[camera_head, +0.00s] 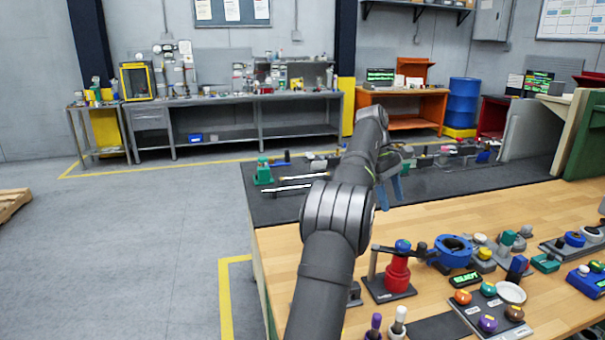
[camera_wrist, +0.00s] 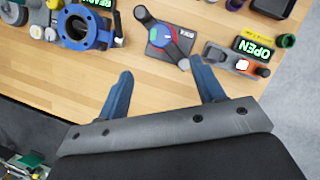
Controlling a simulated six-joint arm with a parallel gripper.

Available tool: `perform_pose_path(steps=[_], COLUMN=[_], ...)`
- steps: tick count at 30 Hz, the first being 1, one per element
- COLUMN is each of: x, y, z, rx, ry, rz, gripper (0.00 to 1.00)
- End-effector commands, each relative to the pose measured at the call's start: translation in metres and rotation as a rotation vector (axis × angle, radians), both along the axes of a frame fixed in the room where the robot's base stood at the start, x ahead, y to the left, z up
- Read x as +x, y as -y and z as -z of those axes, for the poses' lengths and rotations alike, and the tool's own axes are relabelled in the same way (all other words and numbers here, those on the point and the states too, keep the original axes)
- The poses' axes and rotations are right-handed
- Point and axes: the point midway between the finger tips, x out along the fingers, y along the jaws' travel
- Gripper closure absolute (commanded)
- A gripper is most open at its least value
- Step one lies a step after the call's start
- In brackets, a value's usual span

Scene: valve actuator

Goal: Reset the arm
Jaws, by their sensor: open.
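My arm reaches out over the workbench in the head view. My gripper (camera_head: 390,185), with blue fingers, is partly hidden behind the arm's links there. In the wrist view my gripper (camera_wrist: 163,84) is open, its fingers wide apart with nothing between them. A valve actuator (camera_wrist: 163,38) with a dark handle and a coloured top lies beyond the fingertips, apart from them. In the head view a red valve body with a blue top (camera_head: 398,272) stands on a dark base beside my arm.
A blue flanged ring (camera_head: 452,250) and a green-lettered display (camera_head: 466,279) stand to its right. Another display reading OPEN (camera_wrist: 255,48) shows in the wrist view. Coloured buttons (camera_head: 488,322) sit at the front. Wooden bench surface (camera_head: 420,218) is clear behind the red valve.

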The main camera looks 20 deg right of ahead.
Motion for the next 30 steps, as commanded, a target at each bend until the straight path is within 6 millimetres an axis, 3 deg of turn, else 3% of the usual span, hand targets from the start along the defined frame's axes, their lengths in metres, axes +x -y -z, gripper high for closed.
perform_pose_path(steps=[8,24,30], x=[-0.005,-0.034,-0.039], y=[0.003,0.02,0.023], z=[0.012,0.094,0.109], rx=[0.001,0.002,0.001], ry=[-0.002,-0.002,0.0], rz=[0.001,0.0,0.0], gripper=[0.38,0.38,0.38])
